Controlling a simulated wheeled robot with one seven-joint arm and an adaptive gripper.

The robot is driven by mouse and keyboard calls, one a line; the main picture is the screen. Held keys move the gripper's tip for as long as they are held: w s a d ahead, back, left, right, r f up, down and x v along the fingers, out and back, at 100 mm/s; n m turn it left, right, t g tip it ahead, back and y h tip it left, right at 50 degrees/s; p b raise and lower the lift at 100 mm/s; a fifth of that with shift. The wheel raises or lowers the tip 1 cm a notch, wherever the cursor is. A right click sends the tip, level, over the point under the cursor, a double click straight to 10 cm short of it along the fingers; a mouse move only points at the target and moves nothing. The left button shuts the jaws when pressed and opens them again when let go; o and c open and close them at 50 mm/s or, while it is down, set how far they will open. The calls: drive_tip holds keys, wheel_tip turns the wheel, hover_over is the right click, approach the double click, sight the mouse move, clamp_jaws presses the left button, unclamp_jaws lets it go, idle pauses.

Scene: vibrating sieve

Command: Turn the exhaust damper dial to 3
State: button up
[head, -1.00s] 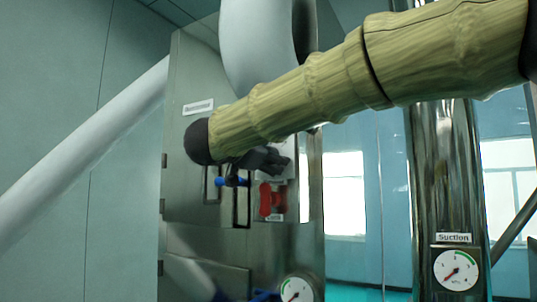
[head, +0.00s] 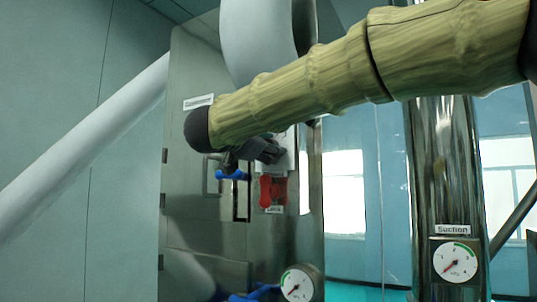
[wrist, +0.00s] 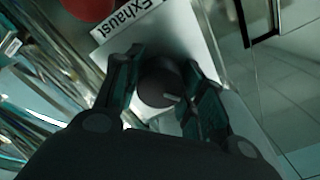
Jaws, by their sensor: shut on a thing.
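The exhaust damper dial (wrist: 156,84) is a dark round knob with a short white mark pointing to the lower right in the wrist view. It sits on a white plate (wrist: 150,38) lettered "Exhaust". My gripper (wrist: 160,70) is shut on the dial, one finger on each side. In the head view my gripper (head: 262,150) is at the cabinet front, and the dial is hidden behind it. No scale numbers can be read.
The metal cabinet (head: 200,240) carries a red switch (head: 272,190) just below my gripper and a blue handle (head: 233,175) to its left. A round gauge (head: 298,284) sits lower. A Suction gauge (head: 455,262) is on the column at right.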

drive_tip(key=m+b, duration=0.4)
drive_tip(key=b, duration=0.1)
drive_tip(key=shift+f, duration=0.4)
drive_tip(key=m+b, duration=0.4)
drive_tip(key=m, duration=0.1)
drive_tip(key=shift+b, duration=0.35)
drive_tip(key=m+b, duration=0.4)
drive_tip(key=shift+r, duration=0.1)
drive_tip(key=shift+r+m+b, duration=0.2)
drive_tip(key=shift+m+b, duration=0.9)
drive_tip(key=shift+m, duration=0.5)
drive_tip(key=o, duration=1)
drive_tip(key=shift+r, duration=0.1)
drive_tip(key=v, duration=1.2)
